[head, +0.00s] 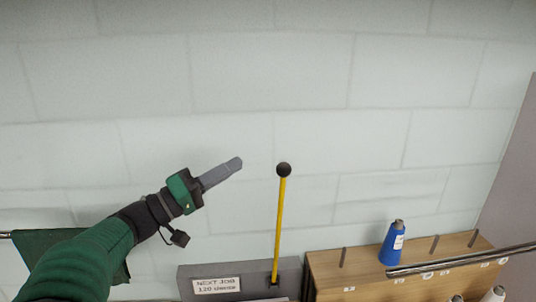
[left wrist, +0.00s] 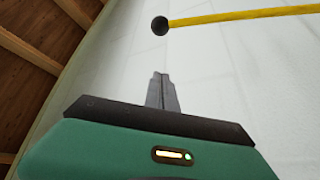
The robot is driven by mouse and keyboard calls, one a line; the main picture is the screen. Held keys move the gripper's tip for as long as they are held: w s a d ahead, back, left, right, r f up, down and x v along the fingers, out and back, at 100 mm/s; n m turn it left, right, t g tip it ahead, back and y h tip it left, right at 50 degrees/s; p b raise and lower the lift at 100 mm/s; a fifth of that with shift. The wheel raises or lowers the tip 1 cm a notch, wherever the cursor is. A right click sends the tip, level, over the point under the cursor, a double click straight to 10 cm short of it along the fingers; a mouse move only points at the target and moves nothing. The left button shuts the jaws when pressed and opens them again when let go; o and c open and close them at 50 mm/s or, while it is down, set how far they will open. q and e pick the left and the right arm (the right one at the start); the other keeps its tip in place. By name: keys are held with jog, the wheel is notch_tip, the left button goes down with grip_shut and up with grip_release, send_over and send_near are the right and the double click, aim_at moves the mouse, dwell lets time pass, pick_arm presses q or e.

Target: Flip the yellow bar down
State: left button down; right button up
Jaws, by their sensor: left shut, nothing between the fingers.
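The yellow bar (head: 279,230) stands nearly upright in the head view, with a round black knob (head: 284,170) on its top. Its foot sits in a grey box (head: 238,281) with a label reading "NEXT JOB". My left gripper (head: 238,162) is shut and empty, left of the knob and a little higher, apart from it. In the left wrist view the gripper's shut fingers (left wrist: 162,80) point toward the wall, and the yellow bar (left wrist: 240,16) with its knob (left wrist: 159,26) shows beyond the fingertips. My right gripper is in neither view.
A wooden rack (head: 340,270) with pegs stands at the lower right, holding a blue thread cone (head: 392,243). A metal rod (head: 460,259) crosses in front of it. Green cloth (head: 45,245) hangs at the left. A pale block wall (head: 300,70) is behind; the space around the knob is clear.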

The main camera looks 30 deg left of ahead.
pick_arm(q)
jog(key=w+d+r+h+p, duration=0.1)
jog(key=w+d+p, duration=0.3)
jog(key=d, duration=0.3)
jog(key=shift+w, duration=0.4)
dwell(0.4)
jog(key=shift+w+f, duration=0.1)
jog(key=shift+w, duration=0.05)
